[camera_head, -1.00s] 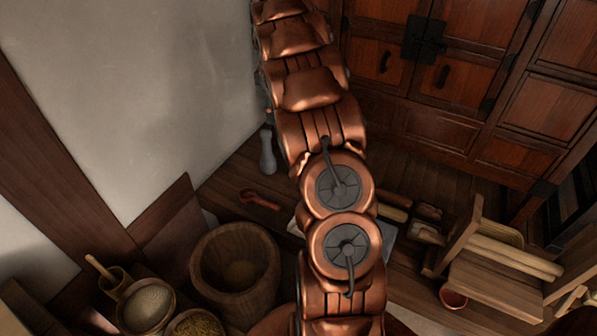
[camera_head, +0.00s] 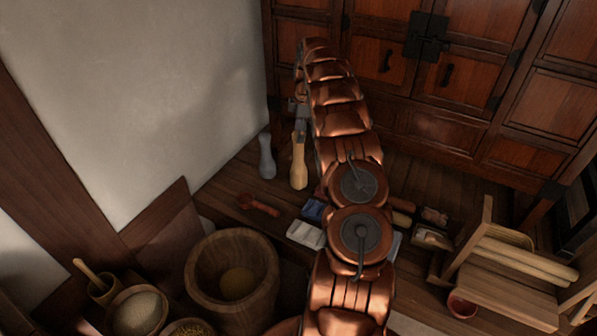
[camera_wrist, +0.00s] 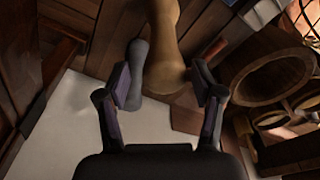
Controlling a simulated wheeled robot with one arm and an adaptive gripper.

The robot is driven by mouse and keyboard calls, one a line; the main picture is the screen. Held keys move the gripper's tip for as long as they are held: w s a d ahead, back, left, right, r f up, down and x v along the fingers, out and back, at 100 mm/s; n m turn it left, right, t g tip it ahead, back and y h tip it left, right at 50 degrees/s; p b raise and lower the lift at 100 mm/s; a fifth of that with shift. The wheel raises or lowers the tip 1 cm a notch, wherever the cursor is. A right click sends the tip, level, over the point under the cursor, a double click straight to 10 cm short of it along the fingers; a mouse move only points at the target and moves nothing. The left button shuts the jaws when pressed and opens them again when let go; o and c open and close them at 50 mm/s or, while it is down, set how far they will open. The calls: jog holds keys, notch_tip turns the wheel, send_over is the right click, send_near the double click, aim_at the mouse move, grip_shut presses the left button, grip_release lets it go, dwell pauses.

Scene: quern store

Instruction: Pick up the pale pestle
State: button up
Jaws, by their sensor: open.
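The pale pestle (camera_head: 299,165) stands upright on the wooden floor near the wall, its upper part close to my arm's end. In the wrist view the pale pestle (camera_wrist: 165,40) shows between the two fingers of my gripper (camera_wrist: 162,77), which is open. I cannot tell how deep the pestle sits between them; no finger clearly touches it. In the head view my gripper (camera_head: 301,112) is small and partly hidden at the pestle's top. A grey pestle (camera_head: 266,156) stands just left of the pale one; it also shows behind the left finger in the wrist view (camera_wrist: 138,60).
The white wall (camera_head: 150,90) is close on the left and the wooden cabinet (camera_head: 400,75) stands behind. A reddish ladle (camera_head: 262,207) lies on the floor in front. A wooden mortar (camera_head: 225,255) and bowls are at front left; a wooden rack (camera_head: 500,270) is at right.

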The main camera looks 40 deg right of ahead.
aim_at(298, 145)
jog(key=shift+a+f, duration=0.25)
jog(key=shift+f, duration=1.2)
jog(key=shift+a+f, duration=0.2)
jog(key=shift+f, duration=1.25)
grip_shut()
